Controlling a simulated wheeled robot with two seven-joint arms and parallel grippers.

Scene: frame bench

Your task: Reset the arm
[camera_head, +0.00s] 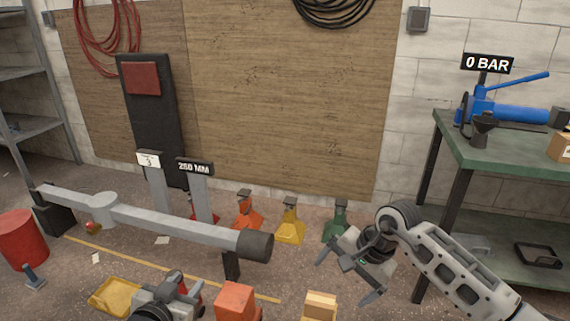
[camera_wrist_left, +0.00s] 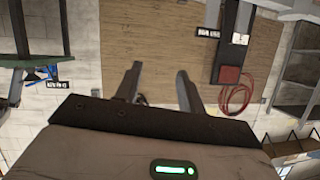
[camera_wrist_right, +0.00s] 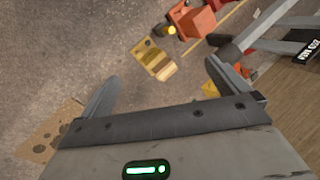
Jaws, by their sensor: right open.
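My right gripper (camera_head: 345,277) hangs over the floor in the middle right of the head view. In the right wrist view its fingers (camera_wrist_right: 160,88) are wide apart with nothing between them. My left gripper (camera_head: 172,290) is at the bottom of the head view, where its fingers are hard to make out. In the left wrist view its fingers (camera_wrist_left: 157,88) are apart and empty, facing the wall board. A grey beam (camera_head: 170,220) with a dark round end lies across the left, beyond the left gripper. Two posts behind it carry signs, one reading 250 MM (camera_head: 194,167).
A green workbench (camera_head: 490,153) stands right, with a blue pump (camera_head: 510,112) and a 0 BAR sign. Orange, yellow and green stands (camera_head: 291,225) line the wall. An orange block (camera_head: 237,300), a tan block (camera_head: 320,304), a yellow tray (camera_head: 112,296) and a red drum (camera_head: 22,240) are lower.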

